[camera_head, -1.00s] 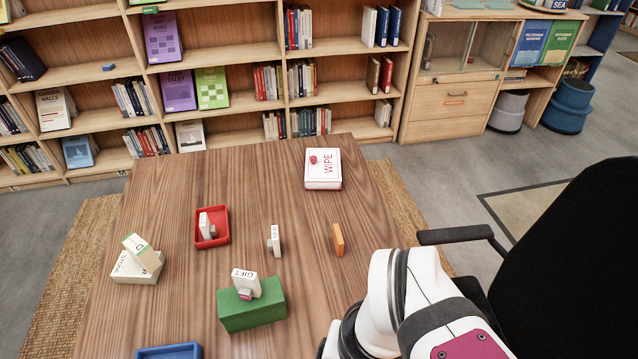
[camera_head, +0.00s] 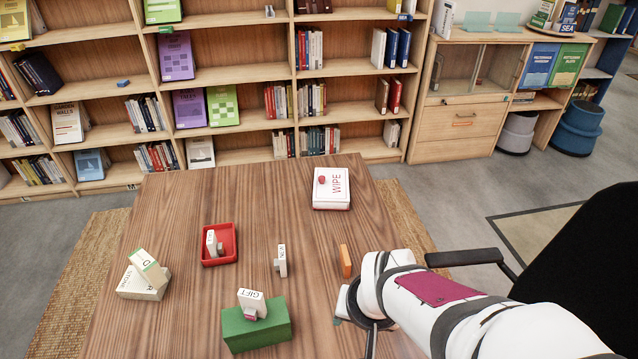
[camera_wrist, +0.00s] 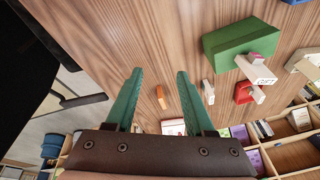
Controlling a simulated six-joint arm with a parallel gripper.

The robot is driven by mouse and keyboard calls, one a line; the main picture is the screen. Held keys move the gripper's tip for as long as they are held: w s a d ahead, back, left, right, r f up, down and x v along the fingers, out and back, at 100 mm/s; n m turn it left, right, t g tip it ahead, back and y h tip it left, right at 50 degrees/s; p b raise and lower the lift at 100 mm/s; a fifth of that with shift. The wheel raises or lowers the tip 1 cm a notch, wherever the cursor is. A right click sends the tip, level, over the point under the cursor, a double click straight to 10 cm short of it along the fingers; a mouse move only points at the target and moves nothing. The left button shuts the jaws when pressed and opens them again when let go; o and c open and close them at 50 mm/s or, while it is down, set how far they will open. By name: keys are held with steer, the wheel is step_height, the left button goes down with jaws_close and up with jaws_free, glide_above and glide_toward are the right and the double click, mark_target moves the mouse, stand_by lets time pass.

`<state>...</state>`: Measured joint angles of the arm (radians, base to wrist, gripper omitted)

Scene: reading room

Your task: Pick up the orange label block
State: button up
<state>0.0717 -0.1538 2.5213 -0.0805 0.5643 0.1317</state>
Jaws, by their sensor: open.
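The orange label block (camera_head: 346,261) stands upright on its narrow side on the wooden table, right of the small white block marked NEW. In the wrist view the orange label block (camera_wrist: 160,96) appears between my two teal fingers, but on the table beyond them, not touched. My gripper (camera_wrist: 160,74) is open and empty. In the head view my white arm reaches in from the lower right and ends just in front of the orange block; its fingers are mostly hidden there.
The NEW block (camera_head: 281,261), a red tray (camera_head: 233,258) holding a stamp-like block, a green block (camera_head: 257,330) with the GIFT piece (camera_head: 252,303) on it, and a cream block (camera_head: 138,290) stand left. A white WIPE box (camera_head: 331,189) is behind. A black chair (camera_head: 585,250) stands right.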

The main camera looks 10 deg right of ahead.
steer(key=w+d+f+n+t+h, duration=0.1)
steer(key=w+d+f+t, duration=0.15)
steer(key=w, duration=0.25)
steer(key=w+d+f+t, duration=0.1)
steer(key=w+d+f, duration=0.15)
steer(key=w, duration=0.35)
steer(key=n+t, duration=0.2)
steer(key=t, duration=0.3)
glide_toward(347, 260)
steer(key=w+f, duration=0.1)
steer(key=w+d+f, duration=0.1)
steer(key=w, duration=0.1)
steer(key=shift+w+d+f, duration=0.1)
steer(key=shift+w+d, duration=0.05)
steer(key=shift+d, duration=0.1)
steer(key=shift+a+f+n+t, duration=0.45)
steer(key=shift+n+t, duration=0.15)
steer(key=shift+t, duration=0.15)
steer(key=shift+y, duration=0.3)
steer(key=x, duration=0.7)
steer(key=shift+w, duration=0.3)
jaws_close()
